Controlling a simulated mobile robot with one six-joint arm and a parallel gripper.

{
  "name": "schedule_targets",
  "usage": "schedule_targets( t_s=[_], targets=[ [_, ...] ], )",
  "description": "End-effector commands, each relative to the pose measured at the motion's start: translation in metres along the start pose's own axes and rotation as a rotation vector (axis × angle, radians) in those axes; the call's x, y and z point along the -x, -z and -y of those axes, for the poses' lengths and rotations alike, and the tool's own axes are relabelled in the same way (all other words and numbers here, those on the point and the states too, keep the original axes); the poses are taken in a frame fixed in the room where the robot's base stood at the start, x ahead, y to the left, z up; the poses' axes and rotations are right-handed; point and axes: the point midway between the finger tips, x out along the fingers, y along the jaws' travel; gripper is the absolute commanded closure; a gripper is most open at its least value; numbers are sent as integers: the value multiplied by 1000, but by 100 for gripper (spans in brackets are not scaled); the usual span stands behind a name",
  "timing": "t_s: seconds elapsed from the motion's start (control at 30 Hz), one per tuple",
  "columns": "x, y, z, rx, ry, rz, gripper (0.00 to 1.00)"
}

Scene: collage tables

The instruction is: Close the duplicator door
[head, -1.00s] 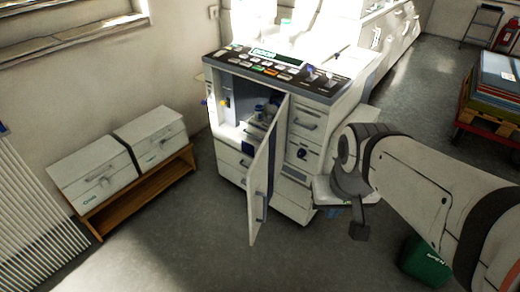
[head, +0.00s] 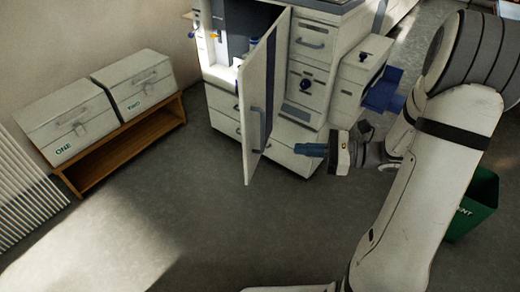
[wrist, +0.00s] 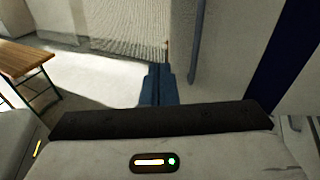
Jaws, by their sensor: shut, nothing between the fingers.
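The duplicator (head: 307,88) stands at the top of the head view. Its white door (head: 256,100) hangs open, swung out toward the front, with a blue vertical handle on its right-hand face. The open compartment (head: 230,40) shows behind it, with bottles inside partly hidden. My gripper (head: 303,150), with blue fingers, is shut and empty, to the right of the door's lower part and apart from it in the head view. In the wrist view the fingers (wrist: 158,85) are together, and a pale panel with a blue handle (wrist: 195,45) fills the upper right, likely the door.
Two white boxes marked ONE (head: 66,122) and TWO (head: 135,84) sit on a wooden bench (head: 125,140) at left. A green bin (head: 474,205) stands at right, partly behind my arm. The grey floor (head: 215,230) in front is clear.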

Motion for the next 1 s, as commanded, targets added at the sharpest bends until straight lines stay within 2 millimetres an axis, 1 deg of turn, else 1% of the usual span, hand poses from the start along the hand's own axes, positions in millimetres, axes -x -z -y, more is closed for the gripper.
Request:
schedule_targets(
  t_s=[0.03, 0.1, 0.17, 0.27, 0.37, 0.6, 0.8, 0.9, 1.0],
  targets=[
    [4, 17, 8, -30, 41, 33, 100],
    [9, 22, 16, -54, 80, 66, 100],
    [10, 25, 19, -65, 97, 80, 100],
    [4, 24, 22, -71, 105, 89, 100],
    [-11, 23, 23, -69, 102, 89, 100],
    [-62, 20, 27, -68, 98, 87, 100],
    [-100, 17, 31, -67, 99, 86, 100],
    [-113, 15, 33, -67, 100, 87, 100],
    [-122, 14, 34, -68, 102, 86, 100]
  ],
)
